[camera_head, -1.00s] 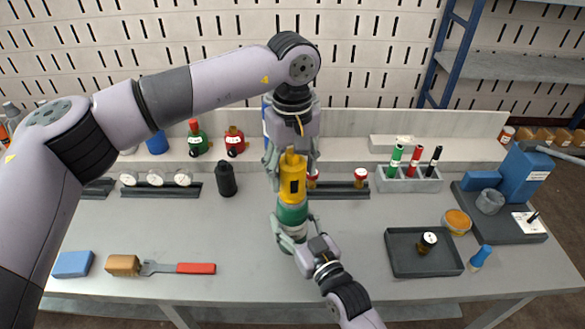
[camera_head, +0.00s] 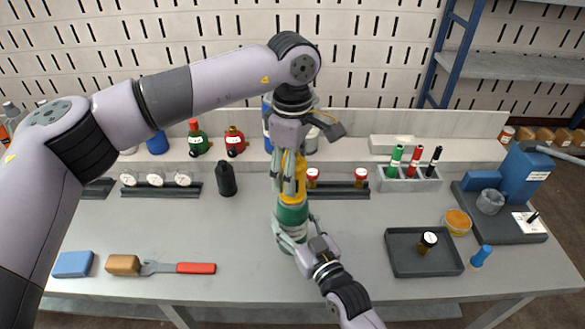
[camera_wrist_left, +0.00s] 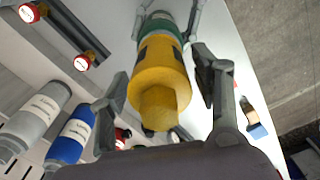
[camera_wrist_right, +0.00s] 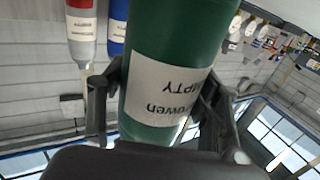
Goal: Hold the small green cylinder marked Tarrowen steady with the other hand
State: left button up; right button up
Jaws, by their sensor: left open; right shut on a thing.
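The small green cylinder (camera_head: 292,217) stands upright at the middle of the bench, with a yellow top piece (camera_head: 292,190) on it. My left gripper (camera_head: 308,165) is open above, pointing down around the yellow piece. In the left wrist view the yellow piece (camera_wrist_left: 160,85) lies between its spread fingers, with gaps beside it. The cylinder's base is partly hidden by my right gripper.
A black bottle (camera_head: 226,180) stands left of the cylinder. A grey tray (camera_head: 405,265) is at right; a red-handled tool (camera_head: 195,268) lies front left. Bench between is clear.

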pick_arm(q)
jog(key=n, duration=0.3)
jog(key=shift+n, duration=0.3)
jog(key=shift+n, duration=1.1)
jog(key=n, duration=0.3)
jog(key=shift+n, duration=0.4)
jog(key=shift+n, duration=0.8)
jog(key=n, duration=0.4)
jog(key=shift+n, duration=0.3)
